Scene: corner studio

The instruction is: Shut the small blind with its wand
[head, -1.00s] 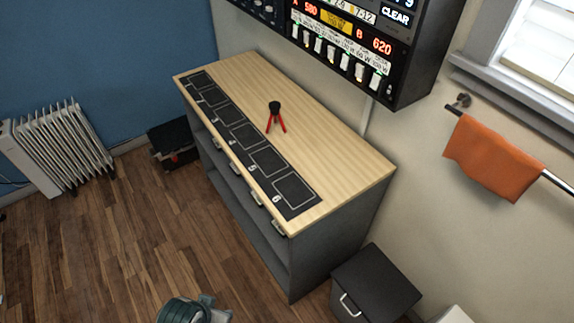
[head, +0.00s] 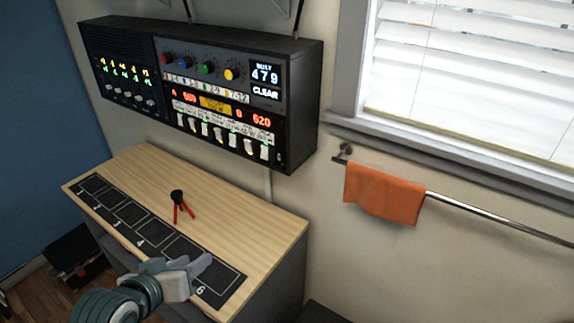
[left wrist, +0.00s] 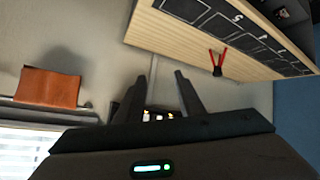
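The white slatted blind (head: 480,75) hangs in the window at the upper right of the head view. A thin line (head: 430,28) hanging in front of its slats may be the wand. A corner of the blind shows at the lower left of the left wrist view (left wrist: 18,142). My left gripper (head: 205,263) is over the front of the wooden bench, far to the left of the blind. In the left wrist view its two fingers (left wrist: 161,88) stand apart with nothing between them. My right gripper is not in view.
A black control panel (head: 205,92) is on the wall above the wooden bench (head: 240,212). An orange towel (head: 384,194) hangs on a metal rail (head: 490,220) below the grey window sill (head: 440,155).

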